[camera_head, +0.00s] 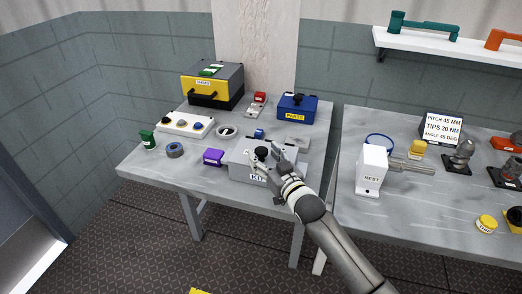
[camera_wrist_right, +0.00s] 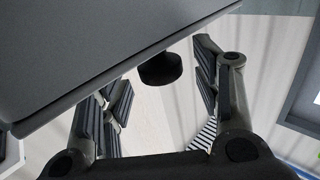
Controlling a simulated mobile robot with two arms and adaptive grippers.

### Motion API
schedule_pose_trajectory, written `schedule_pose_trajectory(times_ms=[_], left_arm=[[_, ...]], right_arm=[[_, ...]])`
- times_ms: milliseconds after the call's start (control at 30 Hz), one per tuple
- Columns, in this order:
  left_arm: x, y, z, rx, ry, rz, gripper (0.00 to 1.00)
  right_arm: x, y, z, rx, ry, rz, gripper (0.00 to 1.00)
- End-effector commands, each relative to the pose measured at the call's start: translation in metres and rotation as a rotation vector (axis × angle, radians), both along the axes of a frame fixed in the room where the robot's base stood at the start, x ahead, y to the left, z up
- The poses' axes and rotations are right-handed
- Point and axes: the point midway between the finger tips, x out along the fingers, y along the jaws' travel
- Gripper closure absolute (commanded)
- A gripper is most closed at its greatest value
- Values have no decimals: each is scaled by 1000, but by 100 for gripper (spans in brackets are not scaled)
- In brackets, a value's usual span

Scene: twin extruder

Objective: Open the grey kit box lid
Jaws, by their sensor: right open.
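The grey kit box (camera_head: 240,161) sits near the front edge of the left table, with a KIT label (camera_head: 258,177) on its front. It looks closed, though my gripper hides part of its right side. A black knob (camera_head: 261,153) stands on its lid. My right gripper (camera_head: 268,155) is open at the knob, reaching in from the front right. In the wrist view, the black knob (camera_wrist_right: 160,69) shows between the open fingers of that gripper, below the edge of a dark grey panel (camera_wrist_right: 100,50). I cannot tell whether the fingers touch it. My left gripper is out of view.
A blue PARTS box (camera_head: 297,107) and a yellow and black box (camera_head: 212,87) stand behind. A white REST stand (camera_head: 371,172) is on the right table, across a gap.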

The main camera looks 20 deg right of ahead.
Motion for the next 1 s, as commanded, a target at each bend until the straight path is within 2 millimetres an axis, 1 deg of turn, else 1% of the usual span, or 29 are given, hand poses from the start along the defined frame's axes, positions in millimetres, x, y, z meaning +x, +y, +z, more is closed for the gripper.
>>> schedule_pose_trajectory(times_ms=[33, 67, 167, 333, 600, 1000], left_arm=[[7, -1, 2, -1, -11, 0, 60], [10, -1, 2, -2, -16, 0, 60], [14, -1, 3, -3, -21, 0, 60], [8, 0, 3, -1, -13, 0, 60], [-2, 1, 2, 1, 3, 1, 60], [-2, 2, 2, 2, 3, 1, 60]], right_arm=[[6, 1, 0, 0, 0, 0, 42], [9, 2, 1, 0, -1, 0, 42], [17, 4, 0, 1, 1, 0, 42], [23, 5, 0, 1, 1, 0, 42], [24, 5, -1, 1, 1, 0, 42], [24, 5, -1, 0, 1, 0, 94]])
